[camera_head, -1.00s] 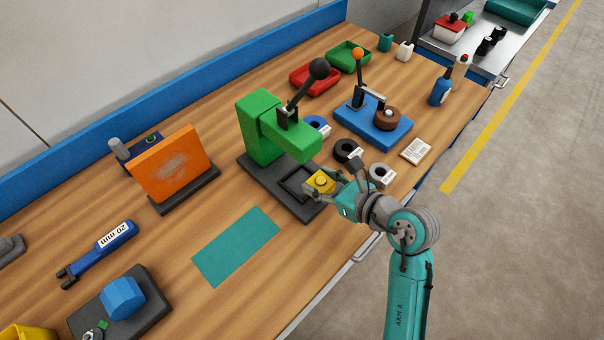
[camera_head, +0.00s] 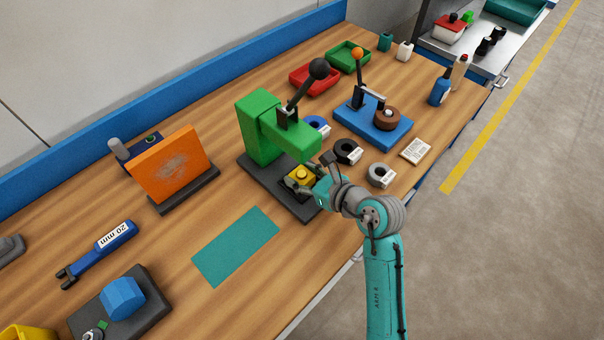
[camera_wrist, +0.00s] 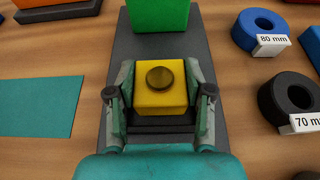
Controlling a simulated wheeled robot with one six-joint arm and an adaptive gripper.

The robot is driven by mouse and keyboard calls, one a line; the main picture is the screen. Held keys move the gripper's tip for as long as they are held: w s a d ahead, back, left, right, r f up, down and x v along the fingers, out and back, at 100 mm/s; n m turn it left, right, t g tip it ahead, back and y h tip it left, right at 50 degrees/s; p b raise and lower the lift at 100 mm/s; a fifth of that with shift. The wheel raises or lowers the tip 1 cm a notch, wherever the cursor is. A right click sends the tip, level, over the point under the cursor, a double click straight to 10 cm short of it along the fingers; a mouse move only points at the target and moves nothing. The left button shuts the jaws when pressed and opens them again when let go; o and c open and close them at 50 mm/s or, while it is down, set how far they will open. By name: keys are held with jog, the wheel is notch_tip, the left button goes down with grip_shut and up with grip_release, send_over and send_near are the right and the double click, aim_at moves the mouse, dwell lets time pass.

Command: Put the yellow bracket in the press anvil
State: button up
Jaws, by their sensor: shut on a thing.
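The yellow bracket (camera_head: 301,175) is a block with a round yellow-brown knob on top. It also shows in the wrist view (camera_wrist: 160,97), between the two fingers. My gripper (camera_head: 304,184) is shut on it, one finger on each side, and it also shows in the wrist view (camera_wrist: 160,100). The green press (camera_head: 262,135) stands on a dark base plate (camera_head: 256,174). The bracket is at the anvil recess on this base, in front of the press head. Whether it touches the recess floor cannot be told; the block hides most of the recess.
A blue ring (camera_wrist: 258,28), a black ring (camera_head: 347,151) and a grey ring (camera_head: 380,175) lie to the right. A blue lever fixture (camera_head: 372,125) stands beyond them. A teal mat (camera_head: 236,246) lies left of the base. An orange plate (camera_head: 172,163) stands farther left.

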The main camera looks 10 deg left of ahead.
jog(key=shift+f, duration=0.1)
jog(key=o, duration=1.4)
jog(key=v, duration=1.2)
